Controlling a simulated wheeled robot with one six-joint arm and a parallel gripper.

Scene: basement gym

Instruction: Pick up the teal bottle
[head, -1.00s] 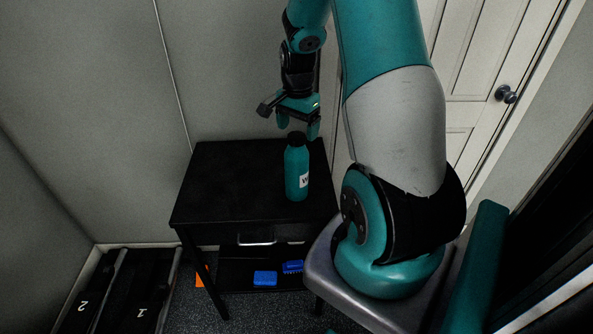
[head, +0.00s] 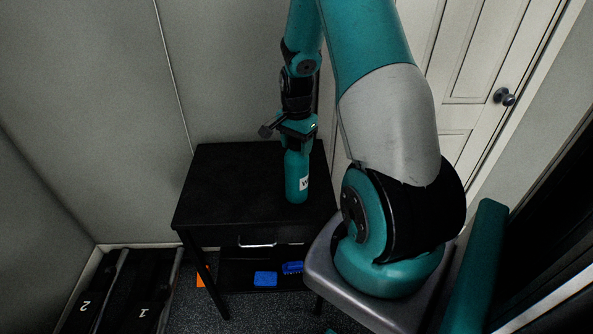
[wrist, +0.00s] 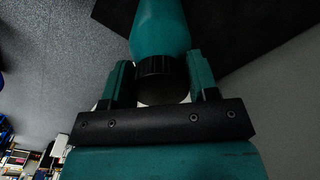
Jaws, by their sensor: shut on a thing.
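The teal bottle (head: 296,178) stands upright on the right part of the small black table (head: 228,188) in the head view, with a white label on its side. My gripper (head: 297,148) is above it, shut around its top. In the wrist view the bottle's teal body (wrist: 160,28) and its black ribbed cap (wrist: 162,80) lie between the two teal fingers of my gripper (wrist: 162,82). In the head view the cap is hidden by the gripper.
The tabletop left of the bottle is clear. A lower shelf holds a blue block (head: 265,278) and a blue brush-like item (head: 292,267). Black numbered things (head: 112,290) lie on the floor at left. A white door (head: 470,80) is at right, walls behind.

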